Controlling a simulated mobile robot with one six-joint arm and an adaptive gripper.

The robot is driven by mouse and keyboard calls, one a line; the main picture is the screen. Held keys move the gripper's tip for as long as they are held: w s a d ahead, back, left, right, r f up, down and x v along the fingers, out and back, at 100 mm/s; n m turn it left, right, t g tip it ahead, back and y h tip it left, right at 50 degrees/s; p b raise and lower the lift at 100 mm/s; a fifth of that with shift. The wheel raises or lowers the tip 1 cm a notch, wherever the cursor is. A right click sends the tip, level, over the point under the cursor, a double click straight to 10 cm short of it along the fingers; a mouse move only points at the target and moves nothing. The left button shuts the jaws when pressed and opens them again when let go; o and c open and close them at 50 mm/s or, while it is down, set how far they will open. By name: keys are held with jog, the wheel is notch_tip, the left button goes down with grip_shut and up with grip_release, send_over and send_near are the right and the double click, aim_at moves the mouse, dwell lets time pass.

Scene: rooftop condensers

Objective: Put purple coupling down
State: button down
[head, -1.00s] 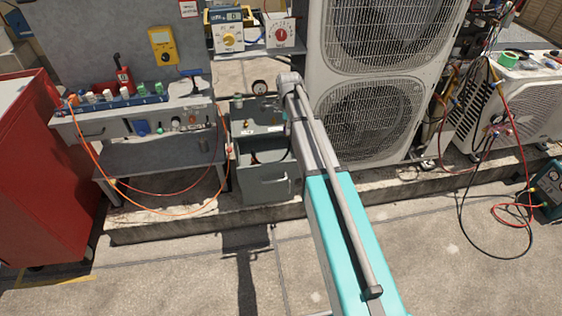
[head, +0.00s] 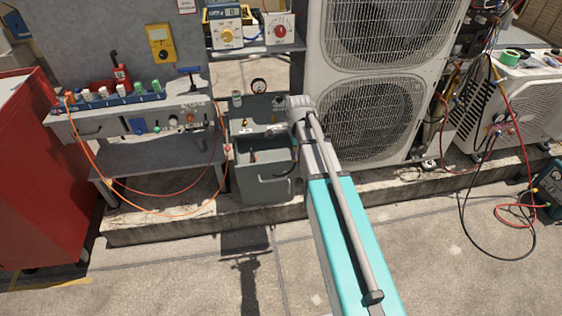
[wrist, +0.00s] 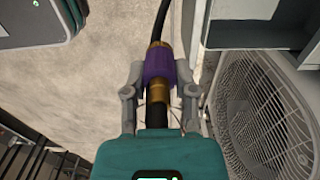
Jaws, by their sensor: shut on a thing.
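The purple coupling (wrist: 159,64) shows in the wrist view, with brass ends and a black hose running up from it. My gripper (wrist: 160,76) is shut on it, one finger on each side. Concrete ground lies to the left of the held coupling in that view. In the head view my arm reaches to the right side of the grey open-topped bin (head: 263,188). The coupling and my fingers cannot be made out there. What lies directly beneath the coupling is unclear.
The condenser (head: 365,115) stands close right of my arm's end. A workbench (head: 150,118) with small bottles and orange hose is left of the bin. A red cabinet (head: 45,175) stands at far left. A hose lies on the ground at right. The front ground is largely clear.

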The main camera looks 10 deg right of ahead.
jog(key=shift+w, duration=0.1)
jog(key=w+f+b, duration=0.2)
jog(key=w, duration=0.2)
jog(key=w+a+f+b, duration=0.1)
jog(key=w+f+b, duration=0.2)
jog(key=w, duration=0.1)
jog(key=w+f+b, duration=0.3)
jog(key=w, duration=0.1)
jog(key=shift+a, duration=0.25)
jog(key=shift+w+a+f+b, duration=0.1)
jog(key=shift+w+f+b, duration=0.35)
jog(key=shift+f+b, duration=0.1)
jog(key=shift+w+f+b, duration=0.45)
jog(key=shift+f+b, duration=1.5)
jog(key=shift+f, duration=0.05)
jog(key=shift+f+b, duration=0.55)
jog(key=shift+b, duration=0.05)
